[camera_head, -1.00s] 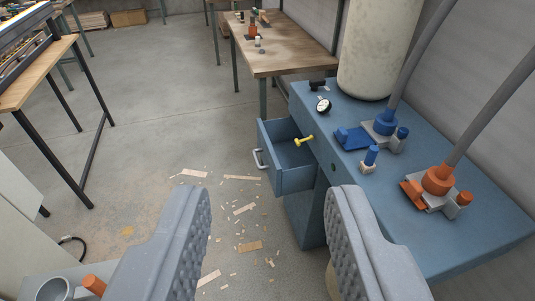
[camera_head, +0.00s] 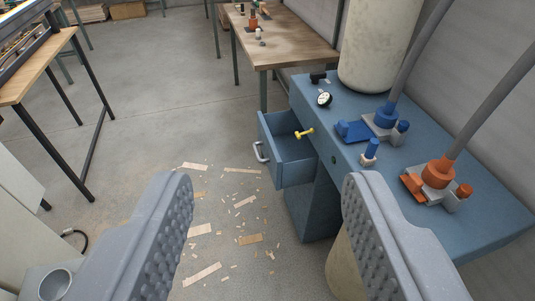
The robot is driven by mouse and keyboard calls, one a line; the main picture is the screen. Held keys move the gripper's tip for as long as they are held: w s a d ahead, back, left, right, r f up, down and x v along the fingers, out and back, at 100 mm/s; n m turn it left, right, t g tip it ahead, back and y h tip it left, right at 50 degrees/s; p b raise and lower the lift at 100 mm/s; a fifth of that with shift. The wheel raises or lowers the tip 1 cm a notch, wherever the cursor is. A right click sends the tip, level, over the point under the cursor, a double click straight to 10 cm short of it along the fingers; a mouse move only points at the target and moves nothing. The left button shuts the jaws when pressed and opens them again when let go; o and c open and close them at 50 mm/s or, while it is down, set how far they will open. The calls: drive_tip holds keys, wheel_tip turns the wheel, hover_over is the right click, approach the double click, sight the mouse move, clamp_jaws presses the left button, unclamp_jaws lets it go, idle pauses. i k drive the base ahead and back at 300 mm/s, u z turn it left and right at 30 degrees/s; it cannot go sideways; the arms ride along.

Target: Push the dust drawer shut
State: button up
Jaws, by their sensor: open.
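The dust drawer (camera_head: 294,174) is a blue drawer pulled out from the left side of the blue cabinet (camera_head: 440,219). It has a pale curved handle (camera_head: 260,152) on its front. A small yellow piece (camera_head: 304,133) shows at the drawer's inner end, by the cabinet. My gripper (camera_head: 268,180) is open and empty, with its two grey ridged fingers spread wide in the foreground. The drawer appears beyond the fingertips, between them in the picture, and neither finger touches it.
On the cabinet top are a black-and-white dial (camera_head: 324,99), a blue fixture (camera_head: 379,123), an orange fixture (camera_head: 437,180) and a pale cylinder (camera_head: 376,45). Wood scraps (camera_head: 250,239) litter the floor below the drawer. A wooden workbench (camera_head: 284,45) stands behind. Open floor lies left.

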sight(302, 143)
drive_tip(key=u, duration=1.3)
drive_tip(key=k, duration=1.35)
drive_tip(key=z, duration=1.35)
drive_tip(key=i, duration=1.65)
